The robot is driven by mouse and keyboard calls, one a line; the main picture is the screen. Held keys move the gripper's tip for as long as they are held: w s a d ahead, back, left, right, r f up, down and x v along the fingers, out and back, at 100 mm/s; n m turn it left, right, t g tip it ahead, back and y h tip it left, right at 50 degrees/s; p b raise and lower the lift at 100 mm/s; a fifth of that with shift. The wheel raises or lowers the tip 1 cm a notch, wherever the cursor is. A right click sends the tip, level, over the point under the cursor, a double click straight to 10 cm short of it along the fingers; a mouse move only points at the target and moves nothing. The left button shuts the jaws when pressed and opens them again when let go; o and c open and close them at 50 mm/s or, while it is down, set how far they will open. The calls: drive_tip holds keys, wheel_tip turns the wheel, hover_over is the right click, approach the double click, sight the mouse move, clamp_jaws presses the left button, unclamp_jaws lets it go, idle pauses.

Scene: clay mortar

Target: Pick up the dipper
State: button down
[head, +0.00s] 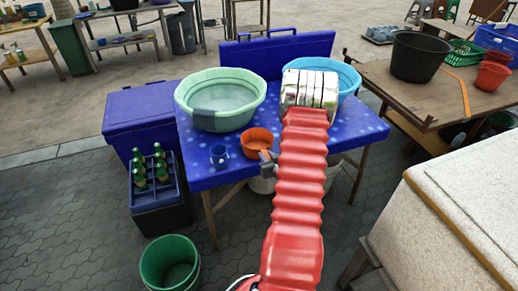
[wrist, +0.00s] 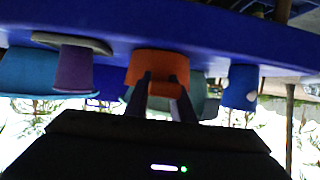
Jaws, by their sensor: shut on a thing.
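The orange dipper (head: 257,138) is a small round cup with a short handle, at the front middle of the blue table (head: 205,172). My gripper (head: 267,161) is at the dipper's near right side, by the handle, and is shut on it. In the wrist view, which looks upside down, the dipper (wrist: 158,66) lies between and beyond the two dark fingers (wrist: 165,95). The exact grip on the handle is partly hidden by the fingers. I cannot tell whether the dipper touches the table.
A blue mug (head: 219,155) stands left of the dipper. A pale green basin (head: 221,92) is behind it, and a light blue basin (head: 349,77) is partly hidden by my arm. A bottle crate (head: 152,190) and green bucket (head: 170,262) stand at left. A wooden table (head: 400,98) is at right.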

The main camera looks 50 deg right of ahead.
idle(0.4)
drive_tip(key=shift+r, duration=5)
drive_tip(key=shift+w, duration=0.1)
